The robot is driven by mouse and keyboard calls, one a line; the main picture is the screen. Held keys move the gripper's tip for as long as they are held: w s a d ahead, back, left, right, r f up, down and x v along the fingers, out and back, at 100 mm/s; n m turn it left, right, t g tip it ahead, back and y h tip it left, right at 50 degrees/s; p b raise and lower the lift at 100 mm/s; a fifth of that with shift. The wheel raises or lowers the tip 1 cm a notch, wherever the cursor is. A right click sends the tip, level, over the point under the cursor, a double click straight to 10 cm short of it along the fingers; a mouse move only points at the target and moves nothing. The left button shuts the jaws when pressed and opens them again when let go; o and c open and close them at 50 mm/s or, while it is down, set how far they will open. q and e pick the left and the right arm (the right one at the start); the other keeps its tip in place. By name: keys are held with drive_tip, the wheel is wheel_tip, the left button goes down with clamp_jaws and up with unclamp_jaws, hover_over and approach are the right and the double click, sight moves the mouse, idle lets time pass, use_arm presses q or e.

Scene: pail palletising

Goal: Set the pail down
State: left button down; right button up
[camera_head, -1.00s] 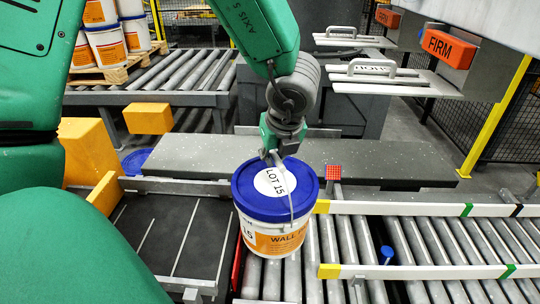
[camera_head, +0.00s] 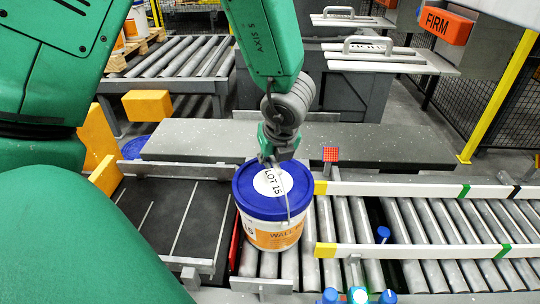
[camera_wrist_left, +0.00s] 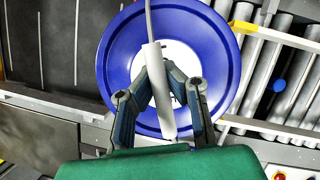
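The white pail (camera_head: 262,232) with a blue lid and an orange label is upright at the left end of the roller conveyor. I cannot tell whether its base touches the rollers. A round "LOT 15" label (camera_head: 272,181) is on its lid. My left gripper (camera_head: 278,153) is directly above the lid. In the left wrist view its fingers (camera_wrist_left: 160,72) close in on both sides of the handle's white grip (camera_wrist_left: 159,95), above the blue lid (camera_wrist_left: 222,62). My right gripper is not in view.
Roller conveyor (camera_head: 455,232) with white, yellow-ended rails (camera_head: 430,188) extends right. A dark belt section (camera_head: 175,222) lies left of the pail. A grey beam (camera_head: 370,142) is behind. An orange "FIRM" block (camera_head: 446,25) is at the upper right. Pails on a pallet stand at the back left.

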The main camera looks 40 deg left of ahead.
use_arm(q)
drive_tip(key=shift+f, duration=0.15)
drive_tip(key=c, duration=1.8)
unclamp_jaws()
drive_tip(key=shift+a+f, duration=0.1)
drive_tip(key=shift+a, duration=0.1)
drive_tip(key=shift+c, duration=0.2)
drive_tip(key=shift+o, duration=0.7)
drive_tip(key=shift+a, duration=0.25)
drive_tip(key=shift+a+f, duration=0.15)
drive_tip(key=shift+a, duration=0.3)
drive_tip(key=shift+d, duration=0.1)
drive_tip(key=v, duration=0.3)
drive_tip(key=d+p+v, duration=0.1)
drive_tip(key=v, duration=0.3)
drive_tip(key=shift+w, duration=0.15)
drive_tip(key=v, duration=0.4)
drive_tip(key=shift+a+p, duration=0.25)
drive_tip(key=shift+p, duration=0.15)
drive_tip(key=shift+v, duration=1.05)
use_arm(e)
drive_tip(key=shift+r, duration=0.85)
